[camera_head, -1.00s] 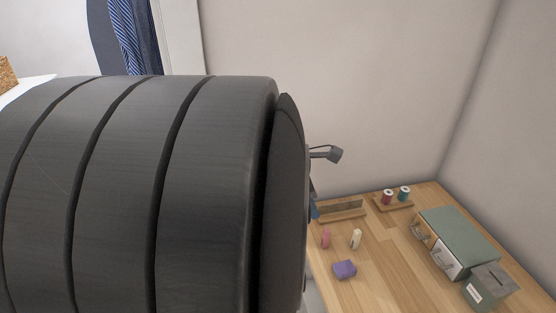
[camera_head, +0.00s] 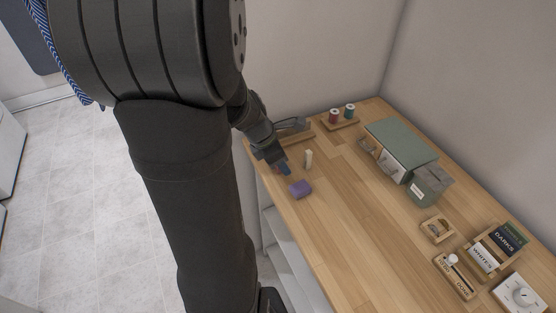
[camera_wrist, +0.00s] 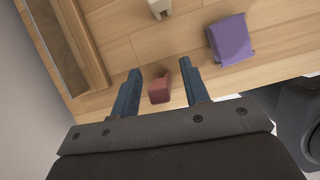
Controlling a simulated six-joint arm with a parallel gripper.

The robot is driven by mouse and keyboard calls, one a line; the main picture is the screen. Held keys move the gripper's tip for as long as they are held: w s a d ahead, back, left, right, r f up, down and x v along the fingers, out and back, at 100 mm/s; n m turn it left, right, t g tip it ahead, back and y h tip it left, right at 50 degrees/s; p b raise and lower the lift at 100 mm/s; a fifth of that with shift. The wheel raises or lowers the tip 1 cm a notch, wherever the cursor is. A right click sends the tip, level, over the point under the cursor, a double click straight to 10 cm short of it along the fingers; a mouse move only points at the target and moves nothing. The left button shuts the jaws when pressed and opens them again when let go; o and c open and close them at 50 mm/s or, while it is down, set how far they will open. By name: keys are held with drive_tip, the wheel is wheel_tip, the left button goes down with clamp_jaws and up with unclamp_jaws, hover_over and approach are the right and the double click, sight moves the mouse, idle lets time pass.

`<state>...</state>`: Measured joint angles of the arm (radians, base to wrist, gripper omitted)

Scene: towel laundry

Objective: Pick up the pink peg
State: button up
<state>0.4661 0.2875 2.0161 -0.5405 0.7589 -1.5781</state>
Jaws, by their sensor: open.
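The pink peg (camera_wrist: 160,88) stands on the wooden table between the two blue fingers of my gripper (camera_wrist: 161,92) in the wrist view. The fingers are open, with a gap on both sides of the peg. In the head view my gripper (camera_head: 283,168) is low over the table's left edge and hides most or all of the peg.
A wooden rack (camera_wrist: 86,45) lies behind, and a spool tray (camera_head: 343,124) is further back. A green-topped box (camera_head: 400,140) stands to the right. The table's middle is clear.

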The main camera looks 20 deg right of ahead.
drive_tip(key=shift+d+f, duration=0.15)
drive_tip(key=shift+f, duration=0.15)
drive_tip(key=shift+c, duration=0.2)
clamp_jaws()
drive_tip(key=shift+r, duration=0.1)
